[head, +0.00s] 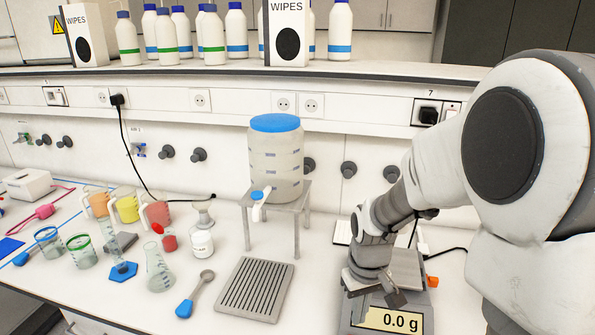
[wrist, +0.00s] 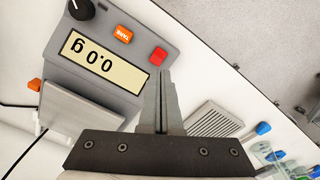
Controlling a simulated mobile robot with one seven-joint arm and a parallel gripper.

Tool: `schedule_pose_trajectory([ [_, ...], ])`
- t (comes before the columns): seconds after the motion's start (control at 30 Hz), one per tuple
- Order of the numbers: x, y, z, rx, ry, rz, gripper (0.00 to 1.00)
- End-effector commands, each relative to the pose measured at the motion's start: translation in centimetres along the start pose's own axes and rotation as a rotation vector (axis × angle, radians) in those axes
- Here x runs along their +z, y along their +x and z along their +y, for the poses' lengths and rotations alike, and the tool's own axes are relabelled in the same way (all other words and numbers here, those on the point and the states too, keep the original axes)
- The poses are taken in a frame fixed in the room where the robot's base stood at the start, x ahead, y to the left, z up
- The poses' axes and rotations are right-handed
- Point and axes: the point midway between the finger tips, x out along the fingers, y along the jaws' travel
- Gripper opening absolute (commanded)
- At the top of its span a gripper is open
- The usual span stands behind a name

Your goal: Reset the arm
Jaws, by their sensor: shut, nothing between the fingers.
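My arm (head: 380,225) reaches in from the right in the head view. My gripper (head: 398,298) hangs just above the front of the balance (head: 410,325), whose display reads 0.0 g. In the wrist view, my gripper (wrist: 163,85) is shut with its fingers together and nothing between them. The balance (wrist: 130,40) is beside the fingers there, with its display, an orange button and a red button showing. Whether the fingertips touch the balance cannot be told.
A grooved drain tray (head: 254,288) lies left of the balance. A white keg with a blue lid (head: 275,123) stands on a metal stand (head: 302,207). Beakers with coloured juice (head: 126,207), a flask (head: 158,270) and a spoon (head: 197,293) are further left. Bench between tray and balance is clear.

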Motion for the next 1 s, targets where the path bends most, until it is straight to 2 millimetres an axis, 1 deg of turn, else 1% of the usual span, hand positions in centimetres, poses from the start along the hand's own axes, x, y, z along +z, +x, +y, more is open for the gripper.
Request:
schedule_pose_trajectory([
  [0.03, 0.2, -1.1, 0.0, 0.007, 0.008, 0.02, 0.0],
  [0.2, 1.5, -5.0, -0.3, 0.029, 0.043, 0.085, 0.0],
  [0.5, 4.7, -10.8, -1.0, 0.055, 0.111, 0.207, 0.0],
  [0.8, 8.6, -15.0, -2.1, 0.064, 0.174, 0.33, 0.0],
  [1.0, 11.2, -16.9, -2.7, 0.062, 0.215, 0.409, 0.0],
])
